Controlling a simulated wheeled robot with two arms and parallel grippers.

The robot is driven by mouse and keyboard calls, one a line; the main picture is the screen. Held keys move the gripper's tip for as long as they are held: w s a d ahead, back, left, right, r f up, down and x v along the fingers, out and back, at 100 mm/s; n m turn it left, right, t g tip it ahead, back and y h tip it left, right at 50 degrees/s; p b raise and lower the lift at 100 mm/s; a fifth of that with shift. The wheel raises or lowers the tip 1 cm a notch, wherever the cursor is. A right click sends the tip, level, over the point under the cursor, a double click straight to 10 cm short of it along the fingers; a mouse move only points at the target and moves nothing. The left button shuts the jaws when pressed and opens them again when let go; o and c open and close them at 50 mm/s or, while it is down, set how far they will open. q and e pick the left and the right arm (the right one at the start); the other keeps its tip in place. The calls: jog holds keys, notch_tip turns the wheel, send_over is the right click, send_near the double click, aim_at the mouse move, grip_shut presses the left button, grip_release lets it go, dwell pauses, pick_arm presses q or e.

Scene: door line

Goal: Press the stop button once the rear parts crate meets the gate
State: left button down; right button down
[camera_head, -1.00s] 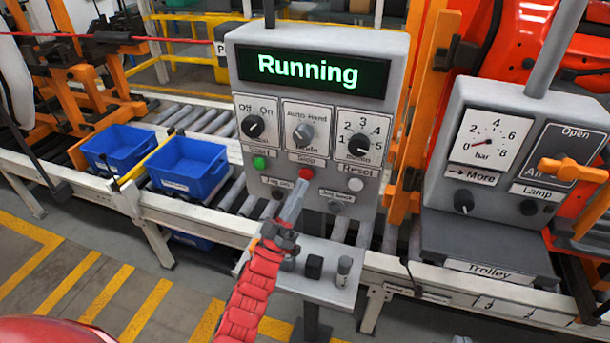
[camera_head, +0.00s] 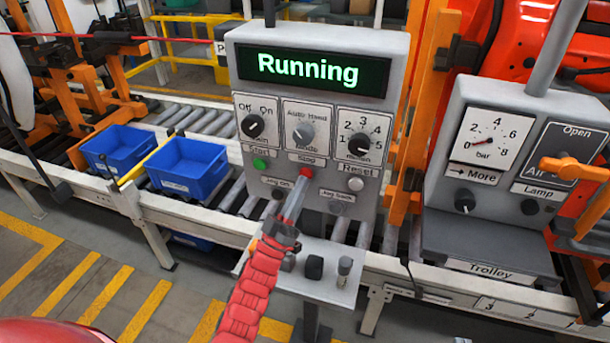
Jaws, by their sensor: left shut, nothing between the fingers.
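The red stop button (camera_head: 305,173) is on the front of the grey control panel (camera_head: 370,215), under the label Stop. The panel's display (camera_head: 314,70) reads Running in green. My left gripper (camera_head: 301,187) is shut and empty, its tip just below the stop button; I cannot tell whether it touches. Two blue crates sit on the roller conveyor: a left crate (camera_head: 115,152) and a right crate (camera_head: 188,172). A yellow gate bar (camera_head: 132,173) lies between them. The left crate is close to the bar; contact is unclear. My right gripper is not in view.
A green start button (camera_head: 260,164) and a white reset button (camera_head: 355,184) flank the stop button. Knobs sit above, and small dark posts (camera_head: 314,267) stand on the ledge below. A trolley panel (camera_head: 487,230) with a gauge stands at the right.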

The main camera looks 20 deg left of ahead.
pick_arm(q)
jog(key=shift+w, duration=0.6)
dwell(0.4)
jog(key=shift+s, duration=1.05)
jog(key=s, duration=0.5)
jog(key=shift+a, duration=0.1)
dwell(0.8)
